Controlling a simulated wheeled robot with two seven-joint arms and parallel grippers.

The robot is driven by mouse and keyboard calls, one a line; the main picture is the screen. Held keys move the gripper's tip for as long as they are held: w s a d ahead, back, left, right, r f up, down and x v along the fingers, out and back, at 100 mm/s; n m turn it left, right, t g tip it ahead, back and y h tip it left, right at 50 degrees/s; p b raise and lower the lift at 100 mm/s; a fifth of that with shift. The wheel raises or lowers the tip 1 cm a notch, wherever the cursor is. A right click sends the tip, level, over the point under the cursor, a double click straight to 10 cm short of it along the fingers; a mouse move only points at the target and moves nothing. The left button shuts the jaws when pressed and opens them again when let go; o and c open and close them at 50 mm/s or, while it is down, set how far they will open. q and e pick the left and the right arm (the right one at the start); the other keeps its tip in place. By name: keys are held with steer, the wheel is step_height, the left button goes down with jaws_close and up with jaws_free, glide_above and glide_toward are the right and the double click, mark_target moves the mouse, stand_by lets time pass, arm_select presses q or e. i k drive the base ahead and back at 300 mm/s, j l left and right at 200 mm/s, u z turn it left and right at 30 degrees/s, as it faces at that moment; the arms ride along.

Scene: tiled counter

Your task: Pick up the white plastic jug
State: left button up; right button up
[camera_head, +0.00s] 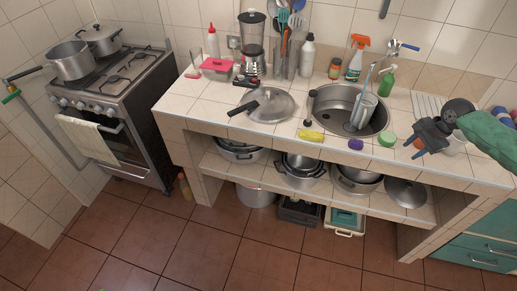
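My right gripper (416,143) is dark grey and reaches in from the right on a green-sleeved arm, over the right end of the counter. Its fingers look apart, with no object clearly between them. A white rounded vessel (457,146), perhaps the white plastic jug, shows just right of and partly behind the gripper. The gripper and arm hide much of it, and I cannot tell whether they touch. A pale, translucent jug-like container (366,108) stands in the sink with a brush in it. My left gripper is not in view.
The round sink (327,101) is left of the gripper. A green sponge (387,139), a purple item (355,144) and a yellow sponge (311,135) lie along the front edge. A green bottle (386,84) and a spray bottle (356,60) stand behind the sink.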

mark_target(368, 102)
steer(key=i, duration=1)
